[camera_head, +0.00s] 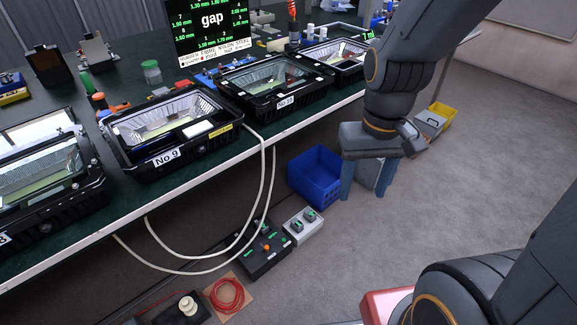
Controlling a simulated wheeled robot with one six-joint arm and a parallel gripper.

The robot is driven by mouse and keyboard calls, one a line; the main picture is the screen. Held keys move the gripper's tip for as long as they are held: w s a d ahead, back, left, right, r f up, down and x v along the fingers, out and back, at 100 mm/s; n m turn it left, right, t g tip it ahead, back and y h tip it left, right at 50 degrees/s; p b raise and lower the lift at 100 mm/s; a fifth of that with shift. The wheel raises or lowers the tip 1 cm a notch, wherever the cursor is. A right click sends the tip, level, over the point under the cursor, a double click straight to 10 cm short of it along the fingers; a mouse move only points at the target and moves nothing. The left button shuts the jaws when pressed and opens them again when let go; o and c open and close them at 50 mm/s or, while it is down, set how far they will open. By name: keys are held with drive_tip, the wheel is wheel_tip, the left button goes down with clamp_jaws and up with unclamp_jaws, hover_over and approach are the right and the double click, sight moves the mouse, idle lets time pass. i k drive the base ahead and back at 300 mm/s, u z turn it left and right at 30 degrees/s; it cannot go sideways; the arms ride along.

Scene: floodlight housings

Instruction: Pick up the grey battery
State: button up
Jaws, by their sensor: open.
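My gripper (363,194) points down over the floor beside the bench, its two blue fingers open and apart. A grey box (372,174) shows between and behind the fingers, partly hidden by them and the gripper body. I cannot tell whether the fingers are around it or only in front of it, nor whether they touch it. A light grey box (303,226) with two dark fittings on top sits on the floor to the left. No readable label shows which grey box is the battery.
A blue crate (315,178) stands close left of my gripper. A yellow bin (443,113) and a grey case (430,124) are behind right. A black box (264,252) and cables lie nearer. The bench (190,187) holds floodlight housings. Floor at right is clear.

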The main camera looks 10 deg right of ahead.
sight(297, 225)
drive_tip(key=z, duration=2.2)
drive_tip(key=k, duration=1.4)
drive_tip(key=u, duration=1.6)
drive_tip(key=i, duration=1)
